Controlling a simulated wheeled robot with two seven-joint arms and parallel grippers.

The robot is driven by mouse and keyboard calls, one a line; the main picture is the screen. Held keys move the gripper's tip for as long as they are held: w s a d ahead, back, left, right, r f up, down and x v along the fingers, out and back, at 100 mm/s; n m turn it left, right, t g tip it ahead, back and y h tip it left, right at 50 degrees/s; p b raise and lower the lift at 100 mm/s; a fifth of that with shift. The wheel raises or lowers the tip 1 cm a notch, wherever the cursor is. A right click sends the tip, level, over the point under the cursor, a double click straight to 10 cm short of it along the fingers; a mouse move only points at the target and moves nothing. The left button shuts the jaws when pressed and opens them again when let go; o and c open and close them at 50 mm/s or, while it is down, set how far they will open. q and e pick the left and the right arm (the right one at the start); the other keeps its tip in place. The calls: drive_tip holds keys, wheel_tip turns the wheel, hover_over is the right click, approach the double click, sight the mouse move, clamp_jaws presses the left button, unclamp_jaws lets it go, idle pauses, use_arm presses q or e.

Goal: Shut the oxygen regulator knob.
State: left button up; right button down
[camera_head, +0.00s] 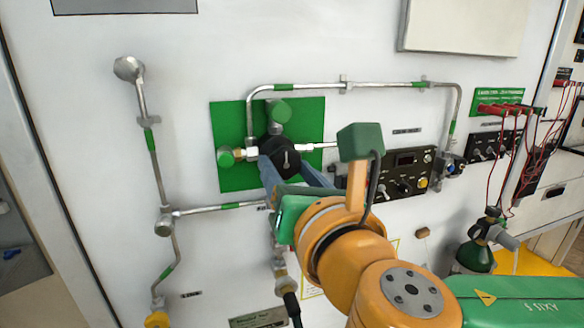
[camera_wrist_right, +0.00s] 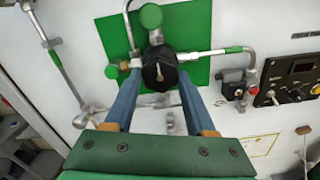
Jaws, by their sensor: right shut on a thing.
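The oxygen regulator knob (camera_head: 281,157) is round and black with a pale pointer line, in front of a green square plate (camera_head: 310,118) on the white panel. In the right wrist view the knob (camera_wrist_right: 160,74) sits at the upper middle, its pointer line roughly upright. My right gripper (camera_head: 279,160) reaches it from below right. In the right wrist view, one blue finger of the right gripper (camera_wrist_right: 159,75) is on each side of the knob, shut on it. The far fingertips are partly hidden behind the knob. My left gripper is not in view.
Green round caps (camera_head: 279,111) stand above and left of the knob. Metal pipes (camera_head: 345,87) run around the plate. A black control box (camera_head: 405,174) with switches is to the right. A green gas bottle (camera_head: 476,256) stands at the lower right, below red wires.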

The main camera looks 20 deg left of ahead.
drive_tip(key=shift+f, duration=0.15)
drive_tip(key=shift+c, duration=1.2)
unclamp_jaws()
